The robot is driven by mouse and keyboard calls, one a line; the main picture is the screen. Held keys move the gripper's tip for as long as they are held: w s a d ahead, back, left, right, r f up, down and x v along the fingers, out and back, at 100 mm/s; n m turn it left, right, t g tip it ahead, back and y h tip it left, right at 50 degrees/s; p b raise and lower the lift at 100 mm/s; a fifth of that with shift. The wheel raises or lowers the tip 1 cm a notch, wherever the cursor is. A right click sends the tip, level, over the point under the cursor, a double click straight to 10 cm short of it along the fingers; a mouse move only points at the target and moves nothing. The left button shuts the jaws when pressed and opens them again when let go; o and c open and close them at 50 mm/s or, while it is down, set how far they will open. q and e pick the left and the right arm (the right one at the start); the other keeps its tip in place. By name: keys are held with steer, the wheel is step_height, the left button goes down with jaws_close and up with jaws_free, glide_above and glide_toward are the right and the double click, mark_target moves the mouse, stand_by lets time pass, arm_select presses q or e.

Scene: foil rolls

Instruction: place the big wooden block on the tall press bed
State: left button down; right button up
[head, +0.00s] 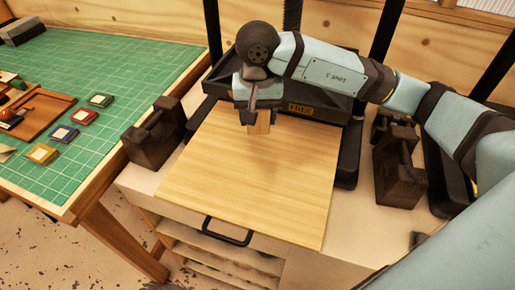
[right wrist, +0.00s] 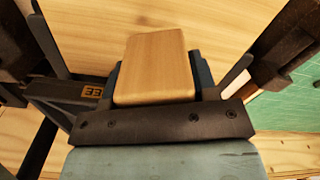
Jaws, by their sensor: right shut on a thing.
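The wooden block (head: 261,124) is held in my right gripper (head: 258,108), pointing down over the far part of the press bed. In the right wrist view the block (right wrist: 155,62) sits between the dark finger pads of the right gripper (right wrist: 158,80), which touch its sides. The press bed (head: 250,190) is a wide, pale wooden board with a black handle (head: 227,231) at its front edge. A faint dark patch shows on the bed under the block; I cannot tell whether they touch. The block's upper part is hidden by the gripper in the head view. My left gripper is not in view.
The black press frame (head: 310,104), labelled "FREE", stands behind the bed. Dark weights stand left (head: 153,133) and right (head: 397,170) of it. A green cutting mat (head: 120,62) with ink pads covers the left table. The bed's front is clear.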

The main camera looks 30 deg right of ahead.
glide_above(258, 159)
step_height(258, 159, down, 7)
steer(key=shift+w+r+p, duration=0.1)
steer(key=shift+p, duration=0.2)
steer(key=shift+f, duration=2.35)
steer(key=shift+f, duration=0.25)
steer(key=o, duration=1)
steer(key=shift+r, duration=0.1)
steer(key=shift+c, duration=0.2)
steer(key=shift+r, duration=0.1)
